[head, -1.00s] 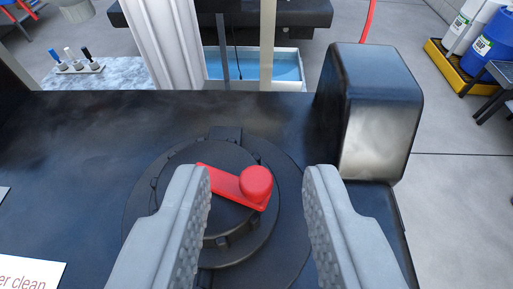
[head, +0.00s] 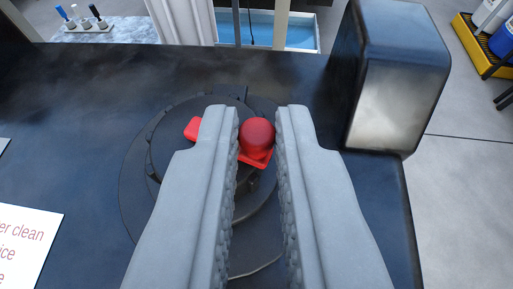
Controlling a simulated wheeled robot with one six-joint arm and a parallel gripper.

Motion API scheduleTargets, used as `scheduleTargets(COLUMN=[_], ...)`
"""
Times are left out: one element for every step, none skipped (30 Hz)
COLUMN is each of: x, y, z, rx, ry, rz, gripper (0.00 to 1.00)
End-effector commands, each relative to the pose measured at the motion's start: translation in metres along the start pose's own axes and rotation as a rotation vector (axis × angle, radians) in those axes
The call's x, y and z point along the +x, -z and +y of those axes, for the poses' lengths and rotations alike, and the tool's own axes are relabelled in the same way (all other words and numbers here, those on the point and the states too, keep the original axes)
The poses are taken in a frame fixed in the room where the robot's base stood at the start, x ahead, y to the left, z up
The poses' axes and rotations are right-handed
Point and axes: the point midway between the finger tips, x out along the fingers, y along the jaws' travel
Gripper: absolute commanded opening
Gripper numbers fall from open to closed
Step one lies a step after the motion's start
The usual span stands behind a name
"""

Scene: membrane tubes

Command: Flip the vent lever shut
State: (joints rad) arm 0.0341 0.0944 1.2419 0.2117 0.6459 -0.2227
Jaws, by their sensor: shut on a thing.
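The red vent lever (head: 192,129) lies across the round black vent (head: 172,135) on a dark surface. Its raised round knob (head: 257,137) is at the lever's right end. My gripper (head: 257,112) is shut on the knob, with one grey finger on each side of it. The left finger hides the middle of the lever and part of the vent.
A dark box with a pale front face (head: 400,90) stands close to the right of my gripper. A printed label (head: 25,245) lies at the lower left. The dark surface (head: 80,130) is clear left of the vent; its right edge drops to the floor.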

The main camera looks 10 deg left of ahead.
Motion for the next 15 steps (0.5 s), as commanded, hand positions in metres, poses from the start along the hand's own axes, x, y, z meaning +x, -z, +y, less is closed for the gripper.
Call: scheduleTargets(x=[0.0017,0.0019,0.0023,0.0026,0.0028,0.0032,0.0036,0.0039,0.0047,0.0052,0.0058,0.0066,0.0072,0.0077,0.0081], y=[-0.001,-0.0009,-0.0006,-0.0006,-0.0004,-0.0001,0.0001,0.0002,0.0001,0.0002,0.0004,0.0003,0.0006,0.0009,0.0012], z=[0.0024,0.0027,0.003,0.0033,0.0037,0.0046,0.0051,0.0055,0.0058,0.0061,0.0065,0.0073,0.008,0.0084,0.0086], rx=[-0.004,-0.009,-0.016,-0.021,-0.025,-0.032,-0.037,-0.042,-0.049,-0.055,-0.06,-0.068,-0.074,-0.08,-0.088], ry=[0.015,0.026,0.041,0.052,0.064,0.08,0.092,0.104,0.122,0.135,0.148,0.167,0.181,0.195,0.214], rz=[-0.002,-0.002,-0.002,-0.002,-0.002,-0.002,-0.002,-0.002,-0.003,-0.002,-0.002,-0.003,-0.002,-0.002,-0.002], gripper=[0.0,0.0,0.0,0.0,0.0,0.0,0.0,0.0,0.0,0.0,0.0,0.0,0.0,0.0,0.0])
